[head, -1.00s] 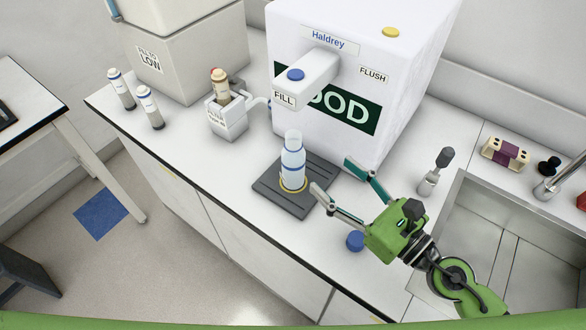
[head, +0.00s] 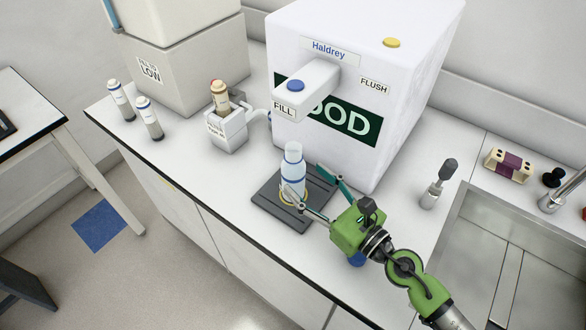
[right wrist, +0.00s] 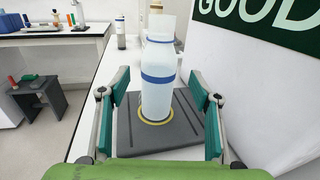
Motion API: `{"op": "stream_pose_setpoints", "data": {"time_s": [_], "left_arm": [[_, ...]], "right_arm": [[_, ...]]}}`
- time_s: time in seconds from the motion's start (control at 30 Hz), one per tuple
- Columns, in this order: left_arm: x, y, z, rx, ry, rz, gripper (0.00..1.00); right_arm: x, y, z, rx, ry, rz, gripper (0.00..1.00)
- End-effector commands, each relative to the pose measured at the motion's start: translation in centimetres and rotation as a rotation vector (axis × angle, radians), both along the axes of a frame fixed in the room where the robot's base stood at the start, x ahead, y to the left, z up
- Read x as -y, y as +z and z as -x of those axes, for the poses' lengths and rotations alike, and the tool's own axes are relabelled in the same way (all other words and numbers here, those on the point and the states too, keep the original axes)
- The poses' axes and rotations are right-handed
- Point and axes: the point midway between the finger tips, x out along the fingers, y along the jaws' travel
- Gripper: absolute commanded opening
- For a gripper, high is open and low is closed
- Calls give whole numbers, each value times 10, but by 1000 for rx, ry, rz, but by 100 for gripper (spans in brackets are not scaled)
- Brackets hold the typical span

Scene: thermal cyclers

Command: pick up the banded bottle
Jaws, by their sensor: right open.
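The banded bottle (head: 293,170) is translucent white with blue bands and stands upright on a dark grey pad (head: 265,197) under the dispenser's spout. A yellow ring circles its base. In the right wrist view the bottle (right wrist: 158,95) stands between the two teal finger pads, with a gap on each side. My right gripper (head: 304,184) is open, its fingers reaching to the bottle from the lower right. The bottle's top is open. My left gripper is not in view.
A white dispenser (head: 420,70) stands behind the bottle, its spout (head: 310,88) overhanging near it. Two vials (head: 150,118) and a small holder (head: 226,130) stand to the left. A sink (head: 500,240) is at right.

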Motion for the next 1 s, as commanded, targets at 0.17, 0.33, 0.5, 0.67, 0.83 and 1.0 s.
{"op": "stream_pose_setpoints", "data": {"time_s": [0.17,0.33,0.5,0.67,0.83,1.0], "left_arm": [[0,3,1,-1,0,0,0],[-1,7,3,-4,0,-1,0],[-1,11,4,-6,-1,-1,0],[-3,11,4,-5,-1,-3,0],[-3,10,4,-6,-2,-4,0],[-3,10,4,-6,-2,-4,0]], "right_arm": [[-9,-1,-9,0,1,0,58],[-27,-4,-28,1,2,-2,58],[-38,-5,-41,0,2,0,58],[-39,-6,-42,0,2,1,58],[-39,-6,-42,0,2,1,40],[-39,-6,-42,0,1,1,14]]}}
